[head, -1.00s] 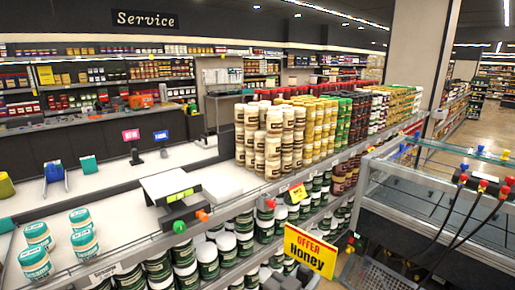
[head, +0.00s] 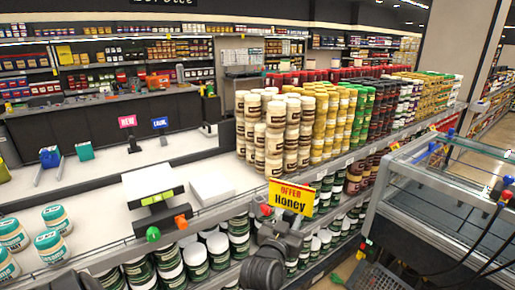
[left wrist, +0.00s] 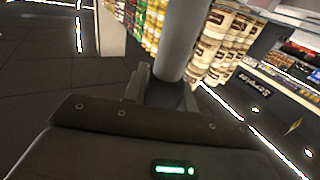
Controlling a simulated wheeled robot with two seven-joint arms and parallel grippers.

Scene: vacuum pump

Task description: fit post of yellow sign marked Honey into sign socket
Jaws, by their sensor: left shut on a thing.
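The yellow sign marked Honey (head: 290,197), with "OFFER" in red, stands upright in front of the shelf edge in the head view. My left gripper (head: 282,238) is just below it, shut on its post. In the left wrist view, a thick grey post (left wrist: 181,40) rises from between the fingers of my left gripper (left wrist: 163,95). A small red piece (head: 265,210) sits at the shelf edge just left of the sign. I cannot tell whether it belongs to the sign socket; no socket opening shows clearly. The post's lower end is hidden. My right gripper is not in view.
Stacked cream jars (head: 274,140) stand on the shelf behind the sign. Dark green jars (head: 195,258) fill the shelf below. A glass-topped case (head: 440,190) stands at the right.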

